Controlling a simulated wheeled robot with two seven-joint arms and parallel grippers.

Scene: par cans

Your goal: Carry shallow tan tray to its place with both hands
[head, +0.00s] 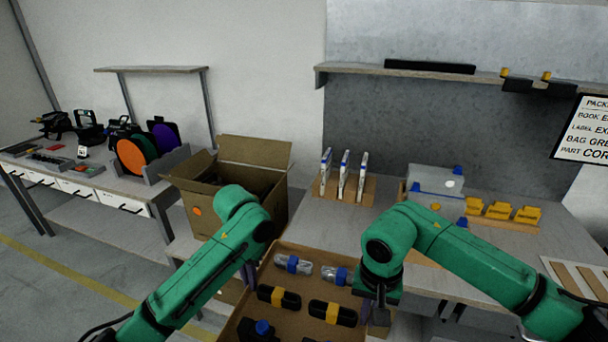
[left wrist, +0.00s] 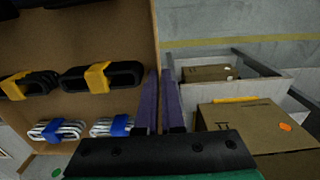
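The shallow tan tray (head: 305,287) is low in front of me, between my two arms, its near part cut off by the lower edge of the head view. It holds silver bundles with blue bands (head: 293,264) and black bundles with yellow bands (head: 279,297). In the left wrist view the tray (left wrist: 90,42) is on the left. My left gripper (left wrist: 162,75) has its purple fingers close together on the tray's side wall. My right gripper (head: 381,312) points down at the tray's right wall, its fingers partly hidden, and looks closed on it.
An open cardboard box (head: 195,205) stands left of the tray. A side bench (head: 130,185) is farther left, with open floor before it.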

